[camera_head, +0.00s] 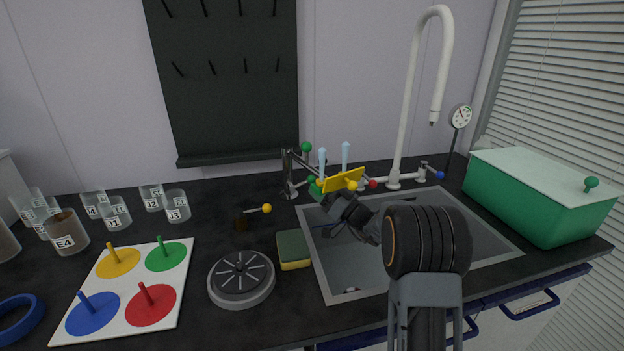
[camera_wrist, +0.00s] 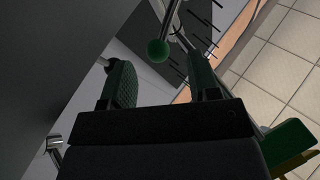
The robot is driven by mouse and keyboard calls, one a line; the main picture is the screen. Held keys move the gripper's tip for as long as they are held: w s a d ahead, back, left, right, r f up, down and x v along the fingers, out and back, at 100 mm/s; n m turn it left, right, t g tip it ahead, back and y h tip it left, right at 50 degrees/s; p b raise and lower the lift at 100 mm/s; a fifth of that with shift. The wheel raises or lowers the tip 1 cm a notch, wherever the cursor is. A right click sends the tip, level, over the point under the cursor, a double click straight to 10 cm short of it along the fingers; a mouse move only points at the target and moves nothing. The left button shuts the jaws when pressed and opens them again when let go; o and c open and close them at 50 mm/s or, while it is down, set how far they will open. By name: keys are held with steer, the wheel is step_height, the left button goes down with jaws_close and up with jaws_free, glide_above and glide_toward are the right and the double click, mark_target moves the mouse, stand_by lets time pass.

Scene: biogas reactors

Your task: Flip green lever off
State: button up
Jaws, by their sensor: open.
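The green lever shows as a round green knob (camera_head: 306,147) on a thin stem. It stands by a metal pipe fitting at the back of the counter, left of the tall tap. In the wrist view the green knob (camera_wrist: 158,50) appears between the tips of my gripper (camera_wrist: 152,68), nearer the left finger. The two fingers are apart with nothing held. I cannot tell whether the knob is inside the jaws or beyond them. In the head view my gripper (camera_head: 334,158) points up, over the sink's back left corner, right of the knob.
The white tap (camera_head: 407,110) rises behind the sink (camera_head: 345,268). A sponge (camera_head: 293,250) lies left of the sink. A green box (camera_head: 540,200) stands at right. A yellow-knobbed lever (camera_head: 266,208), peg board (camera_head: 70,320) and several labelled beakers are at left.

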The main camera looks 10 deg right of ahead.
mark_target(312, 178)
steer(key=shift+x, duration=2.05)
steer(key=shift+c, duration=0.2)
jaws_close()
